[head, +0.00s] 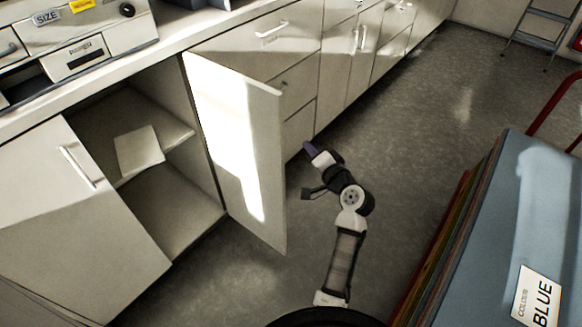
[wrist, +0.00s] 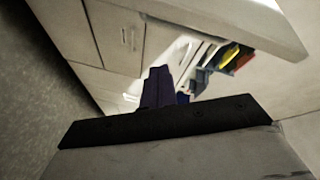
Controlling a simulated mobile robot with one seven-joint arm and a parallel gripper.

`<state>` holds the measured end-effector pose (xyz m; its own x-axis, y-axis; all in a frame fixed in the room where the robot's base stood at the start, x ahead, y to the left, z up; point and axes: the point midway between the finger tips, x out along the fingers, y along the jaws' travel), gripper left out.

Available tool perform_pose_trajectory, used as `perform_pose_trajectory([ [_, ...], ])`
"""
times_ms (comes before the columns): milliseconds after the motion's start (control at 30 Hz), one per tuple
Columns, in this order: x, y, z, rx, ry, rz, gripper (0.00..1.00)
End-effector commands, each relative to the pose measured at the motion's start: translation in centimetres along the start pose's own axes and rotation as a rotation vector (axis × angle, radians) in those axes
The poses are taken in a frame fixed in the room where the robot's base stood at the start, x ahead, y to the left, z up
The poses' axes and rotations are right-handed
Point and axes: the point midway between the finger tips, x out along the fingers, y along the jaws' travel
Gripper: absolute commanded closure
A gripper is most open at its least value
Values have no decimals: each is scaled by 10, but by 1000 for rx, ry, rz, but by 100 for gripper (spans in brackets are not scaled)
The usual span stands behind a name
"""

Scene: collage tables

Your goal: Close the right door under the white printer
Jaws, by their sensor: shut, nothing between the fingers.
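The white printer (head: 75,40) stands on the counter at the upper left of the head view. The right door (head: 240,150) below it stands wide open, hinged on its right side and jutting into the room, with a bright sunlit patch on its inner face. The closed left door (head: 70,215) has a bar handle. My gripper (head: 307,149) is just right of the open door's free edge, on its outer-face side. Its purple fingers are shut and empty; they also show in the wrist view (wrist: 157,88). Whether they touch the door cannot be told.
The open cabinet holds a shelf (head: 170,140) with a pale sheet or booklet (head: 139,150) on it. More drawers and cupboards (head: 345,55) run along the right. A blue panel labelled BLUE (head: 520,220) stands at the lower right. Grey floor (head: 420,130) is clear between.

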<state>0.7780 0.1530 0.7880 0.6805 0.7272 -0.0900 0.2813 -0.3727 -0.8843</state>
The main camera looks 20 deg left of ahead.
Motion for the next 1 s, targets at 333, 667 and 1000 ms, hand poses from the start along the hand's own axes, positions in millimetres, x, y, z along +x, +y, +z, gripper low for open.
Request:
perform_pose_trajectory([
  [333,-39,74,34,466,-71,-106,100],
  [667,10,65,36,476,-74,-111,100],
  [1000,51,53,53,476,-72,-108,100],
])
